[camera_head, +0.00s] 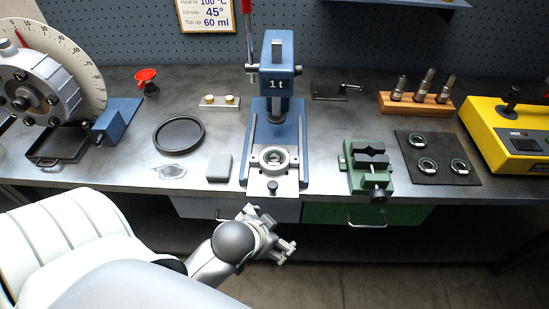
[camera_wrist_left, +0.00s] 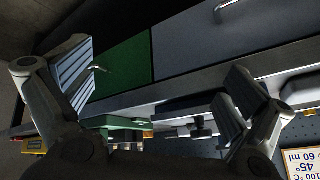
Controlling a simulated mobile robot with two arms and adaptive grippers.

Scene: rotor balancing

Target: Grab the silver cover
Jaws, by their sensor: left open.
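I cannot tell for sure which thing is the silver cover. A silver-grey ribbed housing (camera_head: 57,77) sits on the round dial device at the far left. A small light-grey rounded block (camera_head: 219,167) lies on the bench left of the press. My left gripper (camera_head: 270,232) is in front of the bench's front edge, below the press, open and apart from everything on the bench. In the left wrist view its two fingers (camera_wrist_left: 160,95) are spread with nothing between them. My right gripper is not in view.
The blue press (camera_head: 277,55) stands mid-bench, with a green vise (camera_head: 369,162) to its right. A dark round dish (camera_head: 179,135) and a clear packet (camera_head: 170,171) lie left. Drawers with handles (camera_head: 367,220) sit below the bench top. A yellow device (camera_head: 510,135) stands far right.

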